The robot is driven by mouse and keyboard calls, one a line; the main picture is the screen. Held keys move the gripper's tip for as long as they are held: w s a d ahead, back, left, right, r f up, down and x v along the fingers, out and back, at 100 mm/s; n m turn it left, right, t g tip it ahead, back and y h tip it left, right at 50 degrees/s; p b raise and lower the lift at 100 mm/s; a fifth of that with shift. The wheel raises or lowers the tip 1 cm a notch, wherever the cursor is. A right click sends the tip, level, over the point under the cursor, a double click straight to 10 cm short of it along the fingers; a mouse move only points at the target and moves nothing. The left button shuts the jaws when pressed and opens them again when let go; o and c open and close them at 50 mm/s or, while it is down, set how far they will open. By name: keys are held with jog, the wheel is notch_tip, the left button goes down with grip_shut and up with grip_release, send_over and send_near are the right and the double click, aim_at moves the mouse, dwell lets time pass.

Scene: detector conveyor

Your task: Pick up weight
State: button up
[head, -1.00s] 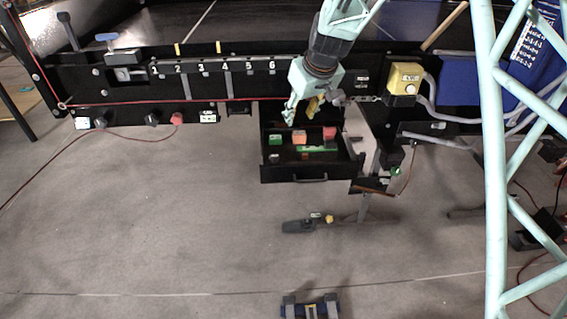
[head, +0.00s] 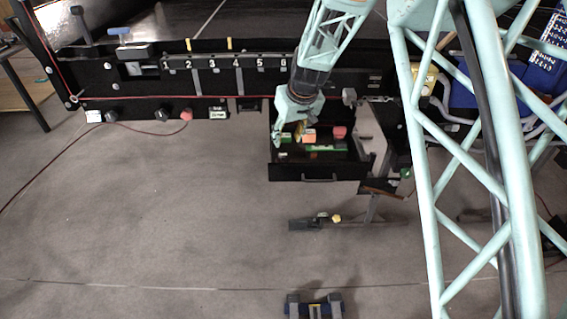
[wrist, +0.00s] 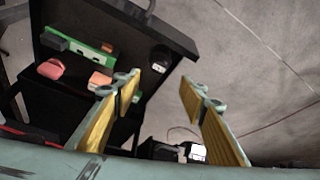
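An open black drawer (head: 335,172) holds several small things and also shows in the wrist view (wrist: 182,35). A small dark piece with a white label (wrist: 160,62) sits inside it near one wall; it could be the weight, but I cannot be sure. An orange block (head: 309,135), a pink block (head: 339,132) and a green strip (head: 320,148) lie in the drawer. My gripper (head: 288,140) is above the drawer's left part, pointing down. In the wrist view my gripper (wrist: 157,84) is open, with nothing between its yellow-padded fingers.
A black panel with numbered slots (head: 225,63) runs along the back. A dark tool-like item with a yellow knob (head: 336,218) shows below the drawer. The grey floor (head: 150,220) to the left is clear.

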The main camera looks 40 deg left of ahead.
aim_at(283, 154)
jog(key=shift+f, duration=0.1)
jog(key=shift+b+x, duration=0.5)
jog(key=shift+x, duration=3.7)
jog(key=shift+f, duration=0.1)
jog(key=shift+d+b+x, duration=0.2)
jog(key=shift+b+x, duration=0.15)
jog(key=shift+x, duration=2.25)
jog(key=c, duration=1.2)
jog(key=shift+o, duration=0.2)
jog(key=shift+r, duration=0.25)
